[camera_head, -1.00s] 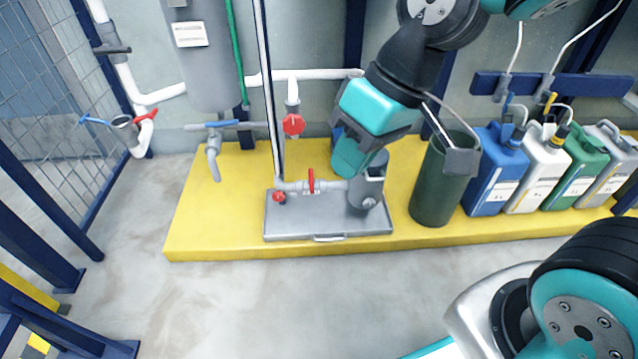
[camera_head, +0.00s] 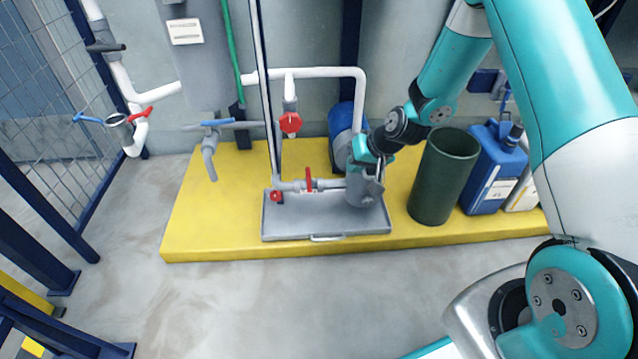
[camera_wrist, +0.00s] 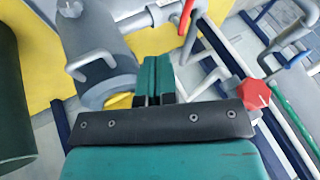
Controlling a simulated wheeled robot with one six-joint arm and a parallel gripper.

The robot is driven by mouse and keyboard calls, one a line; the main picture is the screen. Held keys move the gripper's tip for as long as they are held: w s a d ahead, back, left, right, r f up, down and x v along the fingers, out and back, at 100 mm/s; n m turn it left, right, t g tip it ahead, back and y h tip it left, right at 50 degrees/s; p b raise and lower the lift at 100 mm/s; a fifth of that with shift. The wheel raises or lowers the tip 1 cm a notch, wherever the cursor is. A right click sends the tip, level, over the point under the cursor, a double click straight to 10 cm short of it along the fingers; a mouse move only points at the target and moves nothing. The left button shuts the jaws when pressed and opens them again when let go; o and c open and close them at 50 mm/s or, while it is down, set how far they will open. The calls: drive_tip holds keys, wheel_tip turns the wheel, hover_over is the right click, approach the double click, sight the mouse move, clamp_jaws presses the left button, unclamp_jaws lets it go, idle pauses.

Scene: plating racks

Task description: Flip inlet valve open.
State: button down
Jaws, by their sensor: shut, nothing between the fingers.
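A red lever (camera_head: 309,180) stands crosswise to a horizontal grey pipe above the grey tray (camera_head: 330,225). It also shows at the top of the wrist view (camera_wrist: 187,14). A small red knob (camera_head: 276,196) sits at the pipe's left end. A grey cylindrical housing (camera_head: 360,187) stands at the right end; it also shows in the wrist view (camera_wrist: 92,45). No label tells me which valve is the inlet. My gripper (camera_wrist: 155,62) is shut and empty, beside the housing and apart from the red lever. In the head view my wrist partly covers the housing.
A red round handle (camera_head: 290,123) is on the white pipe above, and a blue lever (camera_head: 216,123) is to its left. A thin upright post (camera_head: 266,80) stands close by. A green bin (camera_head: 442,180) and blue canister (camera_head: 493,165) are at right. The front floor is clear.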

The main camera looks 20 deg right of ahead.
sight(309, 179)
drive_tip(key=shift+f, duration=0.1)
drive_tip(key=w+a+f+b, duration=0.5)
drive_tip(key=a+f+b, duration=0.2)
drive_tip(key=f+b, duration=0.1)
drive_tip(key=shift+w+f, duration=0.2)
drive_tip(key=shift+f, duration=0.25)
drive_tip(key=shift+a, duration=0.1)
idle(0.4)
